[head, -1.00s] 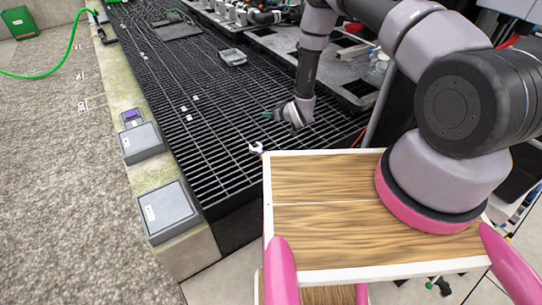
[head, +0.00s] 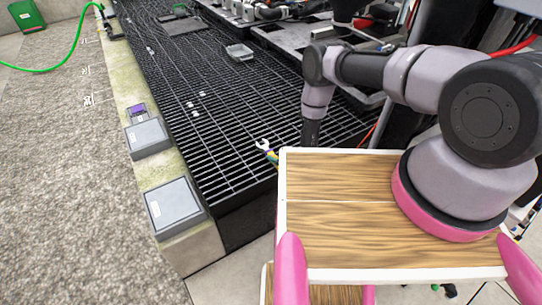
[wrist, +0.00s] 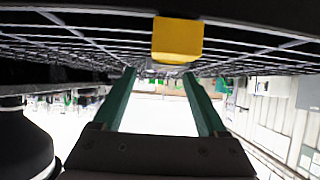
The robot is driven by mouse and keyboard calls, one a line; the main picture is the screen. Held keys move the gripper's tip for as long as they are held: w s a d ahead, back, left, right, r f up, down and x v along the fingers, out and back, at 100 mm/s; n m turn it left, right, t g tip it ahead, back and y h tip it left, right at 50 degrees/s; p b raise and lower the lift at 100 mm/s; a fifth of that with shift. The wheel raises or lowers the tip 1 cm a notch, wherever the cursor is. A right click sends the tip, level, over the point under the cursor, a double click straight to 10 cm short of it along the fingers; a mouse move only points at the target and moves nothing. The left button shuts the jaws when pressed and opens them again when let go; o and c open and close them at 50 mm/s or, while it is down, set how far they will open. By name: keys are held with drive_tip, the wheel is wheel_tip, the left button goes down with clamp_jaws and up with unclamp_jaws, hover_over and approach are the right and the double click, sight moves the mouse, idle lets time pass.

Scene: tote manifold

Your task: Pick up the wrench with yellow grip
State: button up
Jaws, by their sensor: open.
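The wrench (head: 267,149) lies on the black grating beside the edge of my wooden top. In the head view its silver open jaw and a bit of coloured handle with yellow show; the rest is hidden behind the wooden top. In the wrist view a yellow block (wrist: 178,40) shows at the upper middle; it looks like the yellow grip, but I cannot be sure. My gripper (wrist: 160,72) has two green fingers spread apart with nothing between them. The yellow block is above the fingertips in that picture, slightly right. My gripper is hidden in the head view.
The black grating (head: 225,120) is mostly clear around the wrench. A small grey tray (head: 239,51) lies farther back. Grey boxes (head: 173,207) stand on the stone ledge at left. My wooden top (head: 390,235) borders the near side.

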sight(271, 153)
drive_tip(key=x, duration=0.5)
drive_tip(key=shift+s+a, duration=0.15)
drive_tip(key=shift+a, duration=0.15)
clamp_jaws()
drive_tip(key=shift+r, duration=0.1)
